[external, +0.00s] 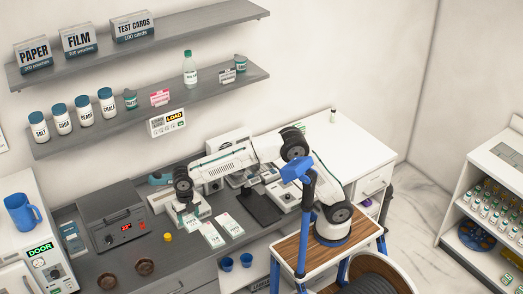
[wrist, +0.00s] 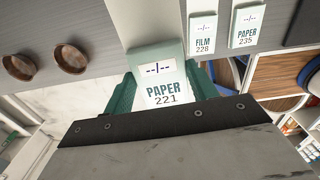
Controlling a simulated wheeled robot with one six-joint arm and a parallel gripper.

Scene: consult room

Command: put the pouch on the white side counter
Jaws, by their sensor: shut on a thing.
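My gripper (wrist: 162,92) is shut on a white and green pouch (wrist: 165,88) that reads PAPER 221; the fingers sit on either side of it. In the external view my gripper (external: 188,209) points down over the grey counter, left of two other pouches. Whether the held pouch touches the counter I cannot tell. A FILM 228 pouch (wrist: 204,37) and a PAPER 235 pouch (wrist: 246,26) lie side by side on the grey counter. The white side counter (external: 345,143) is at the right, behind my arm, with its top mostly bare.
A grey sealer-like box (external: 112,217) and two brown bowls (external: 125,268) are on the grey counter (external: 195,266) to the left. A dark pad and small devices lie near my arm. A small bottle (external: 333,116) stands at the white counter's back edge. Shelves hang above.

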